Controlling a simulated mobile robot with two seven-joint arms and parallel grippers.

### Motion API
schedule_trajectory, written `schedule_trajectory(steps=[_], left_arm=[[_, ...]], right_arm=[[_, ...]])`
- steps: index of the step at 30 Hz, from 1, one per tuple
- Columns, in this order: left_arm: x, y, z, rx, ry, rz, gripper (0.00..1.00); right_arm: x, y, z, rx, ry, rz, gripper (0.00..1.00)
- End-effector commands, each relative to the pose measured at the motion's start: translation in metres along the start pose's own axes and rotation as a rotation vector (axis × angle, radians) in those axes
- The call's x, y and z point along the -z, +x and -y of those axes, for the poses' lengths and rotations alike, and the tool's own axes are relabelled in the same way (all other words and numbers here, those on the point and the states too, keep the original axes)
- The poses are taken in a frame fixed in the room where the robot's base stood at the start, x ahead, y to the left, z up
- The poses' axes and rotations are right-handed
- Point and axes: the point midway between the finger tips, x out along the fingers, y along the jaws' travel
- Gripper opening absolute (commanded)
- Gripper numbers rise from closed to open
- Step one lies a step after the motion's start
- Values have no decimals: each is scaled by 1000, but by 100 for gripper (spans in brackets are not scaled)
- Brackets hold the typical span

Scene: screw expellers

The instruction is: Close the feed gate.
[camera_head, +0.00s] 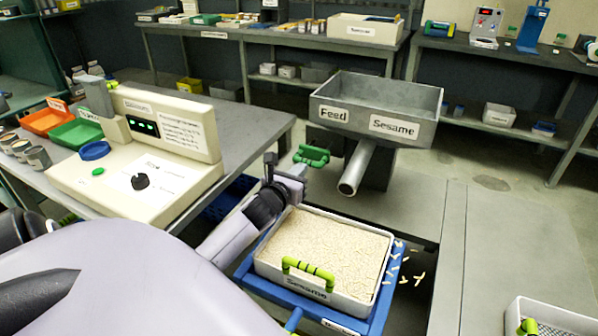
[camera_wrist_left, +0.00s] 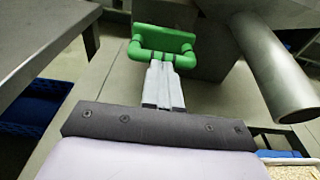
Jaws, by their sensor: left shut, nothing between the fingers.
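The feed gate's green handle (camera_head: 312,155) sits under the front left of the grey metal hopper (camera_head: 372,132), which is labelled Feed and Sesame. In the left wrist view the green handle (camera_wrist_left: 163,55) is a loop just beyond my fingertips. My left gripper (camera_head: 300,172) is shut and empty, its tips close to the handle. The left wrist view also shows its closed fingers (camera_wrist_left: 162,84) reaching up to the handle's near bar; I cannot tell whether they touch it. The gate plate itself is not clearly visible. My right gripper is not in view.
A pipe (camera_head: 356,170) slopes down from the hopper, right of the handle. Below, a white bin of sesame (camera_head: 325,250) stands in a blue tray (camera_head: 262,284), with spilled bits beside it. A control box (camera_head: 150,150) stands on the left table.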

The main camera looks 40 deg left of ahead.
Motion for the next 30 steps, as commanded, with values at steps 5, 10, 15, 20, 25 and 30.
schedule_trajectory(steps=[5, 10, 15, 20, 25, 30], left_arm=[[0, 0, 0, 0, 1, 0, 0], [0, 2, 0, 0, 1, 0, 0], [-2, 20, 0, 0, 5, 1, 0], [-4, 41, 0, 0, 3, 1, 0], [-6, 52, 0, 0, 2, 0, 0], [-8, 53, -1, -2, 0, 2, 0]], right_arm=[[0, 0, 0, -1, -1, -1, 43], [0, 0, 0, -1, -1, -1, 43], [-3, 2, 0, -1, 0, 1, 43], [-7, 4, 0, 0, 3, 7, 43], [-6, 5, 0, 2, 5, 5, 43], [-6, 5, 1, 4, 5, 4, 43]])
